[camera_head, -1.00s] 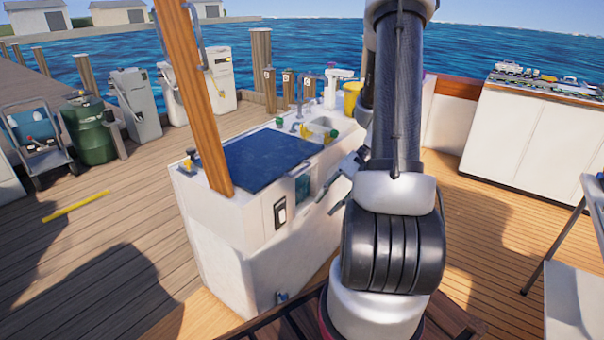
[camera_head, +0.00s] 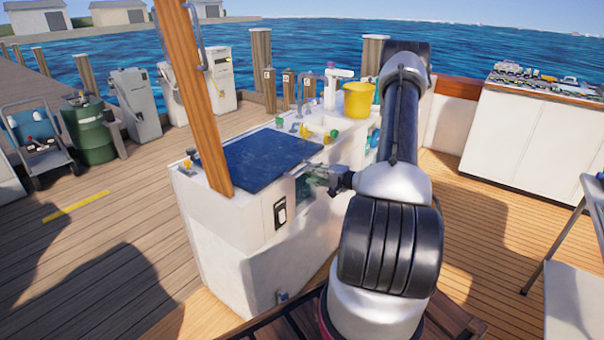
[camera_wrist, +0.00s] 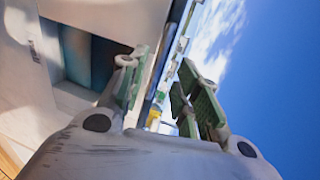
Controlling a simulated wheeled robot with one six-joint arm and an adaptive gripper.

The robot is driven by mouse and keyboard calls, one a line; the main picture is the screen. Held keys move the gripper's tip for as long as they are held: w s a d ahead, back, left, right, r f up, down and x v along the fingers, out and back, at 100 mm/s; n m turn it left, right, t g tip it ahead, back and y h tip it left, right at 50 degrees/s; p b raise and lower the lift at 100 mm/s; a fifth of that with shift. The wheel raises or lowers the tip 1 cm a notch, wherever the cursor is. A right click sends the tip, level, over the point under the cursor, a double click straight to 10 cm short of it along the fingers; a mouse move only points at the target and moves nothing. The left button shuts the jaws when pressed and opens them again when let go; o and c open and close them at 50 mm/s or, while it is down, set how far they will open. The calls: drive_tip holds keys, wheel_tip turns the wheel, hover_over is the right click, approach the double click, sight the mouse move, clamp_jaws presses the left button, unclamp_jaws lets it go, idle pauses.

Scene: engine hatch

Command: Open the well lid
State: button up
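The well lid is a dark blue, flat panel (camera_head: 262,156) lying closed on top of the white console. My gripper (camera_head: 312,174) is at the lid's right front corner, level with the console's top edge and above an opening in its front face. In the wrist view, my gripper (camera_wrist: 160,75) has its two green-padded fingers apart. A thin pale edge of the console top or lid runs between them in the picture. I cannot tell whether either finger touches it.
The white console (camera_head: 235,225) has a wooden post (camera_head: 195,100) at its left. Small yellow and green items lie beside the sink. Open deck (camera_head: 490,210) lies to the right.

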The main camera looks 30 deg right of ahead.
drive_tip(key=x, duration=0.5)
drive_tip(key=shift+w+a, duration=0.15)
drive_tip(key=shift+w, duration=0.15)
clamp_jaws()
